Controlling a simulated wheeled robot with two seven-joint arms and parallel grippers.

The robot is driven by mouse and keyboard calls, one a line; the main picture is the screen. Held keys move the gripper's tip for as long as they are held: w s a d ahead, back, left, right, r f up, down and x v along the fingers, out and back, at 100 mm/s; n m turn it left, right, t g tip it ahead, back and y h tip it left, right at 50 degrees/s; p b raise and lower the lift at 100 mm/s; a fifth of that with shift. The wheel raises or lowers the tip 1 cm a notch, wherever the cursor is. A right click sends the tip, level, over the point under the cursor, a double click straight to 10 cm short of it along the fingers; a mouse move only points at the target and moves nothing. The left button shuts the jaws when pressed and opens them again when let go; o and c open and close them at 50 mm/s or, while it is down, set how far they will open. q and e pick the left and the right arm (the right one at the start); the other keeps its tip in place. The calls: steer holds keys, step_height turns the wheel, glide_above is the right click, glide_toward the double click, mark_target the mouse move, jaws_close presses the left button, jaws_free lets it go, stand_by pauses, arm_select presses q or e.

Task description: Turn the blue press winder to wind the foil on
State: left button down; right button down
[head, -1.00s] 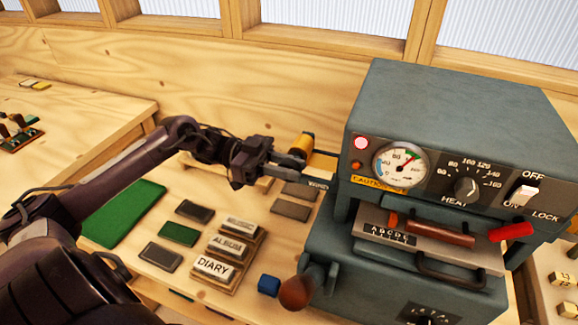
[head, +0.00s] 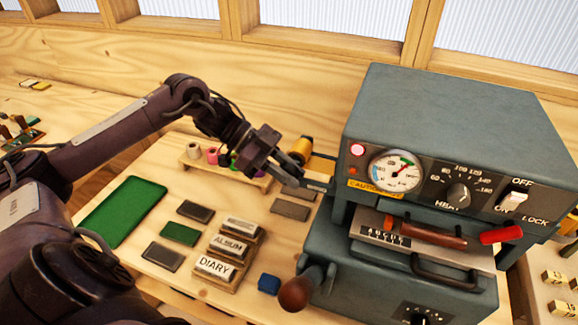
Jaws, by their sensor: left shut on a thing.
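The blue-grey press (head: 450,105) stands at the right with a gauge, a heat dial and a red-tipped lever on its front. A gold foil roll (head: 301,150) sits on a bracket at the press's left side. My left gripper (head: 291,180) is at that side, just below and left of the roll, angled down to the right. Its jaws are shut on the press's winder, which is small and mostly hidden by the fingers. My right gripper is out of view.
A rack of coloured rolls (head: 212,156) stands behind my left gripper. A green mat (head: 122,211), several dark blocks, a type stand (head: 214,266) with DIARY and ALBUM plates, and a blue block (head: 269,284) lie on the bench. A brown-knobbed handle (head: 296,294) juts from the press's lower left.

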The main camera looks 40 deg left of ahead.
arm_select(q)
steer(key=y+p, duration=0.1)
steer(key=p, duration=0.1)
steer(key=g+y+p, duration=0.1)
steer(key=y+p, duration=0.1)
steer(key=p, duration=0.1)
steer(key=y+p, duration=0.2)
steer(key=p, duration=0.1)
steer(key=shift+d+r, duration=0.2)
steer(key=shift+r, duration=0.05)
steer(key=shift+f+y+p, duration=0.25)
steer(key=shift+y+p, duration=0.35)
steer(key=shift+p, duration=0.15)
steer(key=shift+f+g, duration=0.1)
steer(key=shift+g, duration=0.2)
steer(key=shift+f, duration=0.1)
steer(key=c, duration=1.2)
jaws_free()
steer(key=shift+c, duration=0.2)
steer(key=shift+p+v, duration=0.85)
steer(key=shift+v, duration=3.1)
steer(key=shift+o, duration=0.3)
steer(key=shift+d, duration=0.1)
